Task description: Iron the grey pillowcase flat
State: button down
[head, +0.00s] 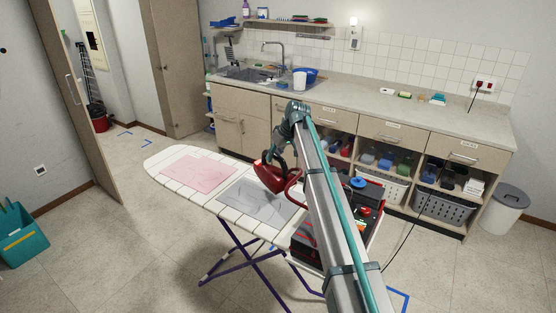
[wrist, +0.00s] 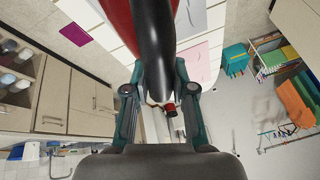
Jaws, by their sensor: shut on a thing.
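The grey pillowcase (head: 245,203) lies on the white ironing board (head: 160,158), with creases showing across it. My gripper (head: 287,150) is shut on the black handle of a red iron (head: 270,179). The iron is tilted and sits over the far right part of the pillowcase; I cannot tell whether it touches the cloth. In the wrist view the iron's dark handle (wrist: 153,45) runs between the two fingers of my gripper (wrist: 156,85). Part of the pillowcase (wrist: 190,17) shows beyond it.
A pink cloth (head: 199,172) lies flat on the board's left part. A dark box with red parts (head: 305,245) stands at the board's right end. The counter (head: 400,112) runs behind, with baskets (head: 443,206) below. A black cord hangs from the wall socket (head: 484,84).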

aim_at(267, 168)
jog(key=shift+w+a+r+n+g, duration=0.15)
jog(key=shift+w+a+r+n, duration=0.05)
jog(key=shift+w+a+n, duration=0.2)
jog(key=shift+w+a+r+n+g, duration=0.15)
jog(key=shift+w+a+n, duration=0.1)
jog(key=shift+a+n, duration=0.2)
jog(key=shift+a+r+n+g, duration=0.1)
jog(key=shift+a+n+g, duration=0.2)
jog(key=shift+n, duration=0.55)
jog(key=shift+f+b, duration=0.9)
jog(key=shift+f, duration=2.1)
jog(key=shift+d, duration=0.1)
